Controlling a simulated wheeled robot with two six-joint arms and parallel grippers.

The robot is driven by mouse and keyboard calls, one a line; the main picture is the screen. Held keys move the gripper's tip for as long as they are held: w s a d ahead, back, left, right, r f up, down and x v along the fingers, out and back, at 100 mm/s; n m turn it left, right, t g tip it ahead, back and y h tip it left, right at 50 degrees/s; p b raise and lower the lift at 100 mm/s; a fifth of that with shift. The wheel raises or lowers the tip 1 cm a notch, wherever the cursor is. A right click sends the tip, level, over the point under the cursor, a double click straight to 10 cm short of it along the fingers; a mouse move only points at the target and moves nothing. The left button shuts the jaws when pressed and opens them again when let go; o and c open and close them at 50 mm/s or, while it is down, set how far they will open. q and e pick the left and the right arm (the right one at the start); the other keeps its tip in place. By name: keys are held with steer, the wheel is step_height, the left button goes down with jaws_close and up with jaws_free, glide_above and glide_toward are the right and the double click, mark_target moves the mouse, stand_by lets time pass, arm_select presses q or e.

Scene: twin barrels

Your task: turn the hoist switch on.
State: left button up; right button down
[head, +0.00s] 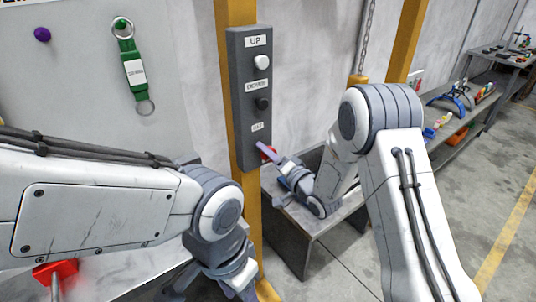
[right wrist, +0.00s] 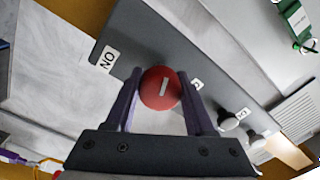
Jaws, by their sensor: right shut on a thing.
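The grey control box (head: 240,110) hangs on a yellow post, with a white UP button (head: 261,62) and a black button (head: 262,104) below it. The hoist switch, a round red knob with a white bar (right wrist: 160,88), is at the box's lower end; in the head view its red edge (head: 269,153) shows behind my right gripper (head: 263,148). In the right wrist view the purple fingers are shut on the knob from both sides. An ON label (right wrist: 107,57) lies left of it; another label (right wrist: 197,84) is partly hidden. My left gripper (head: 212,286) hangs low, fingers unclear.
A green key tag (head: 135,72) and a purple knob (head: 42,34) are on the pale board at left. A grey metal bench (head: 305,222) stands below the box. A shelf with tools (head: 455,100) runs along the right wall. Floor is clear at far right.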

steer(key=shift+d+m, duration=0.15)
steer(key=shift+m, duration=2.25)
steer(key=shift+w, duration=0.1)
steer(key=shift+c, duration=1.3)
jaws_free()
steer(key=b+v, duration=0.2)
steer(key=v, duration=0.8)
steer(key=shift+s, duration=0.3)
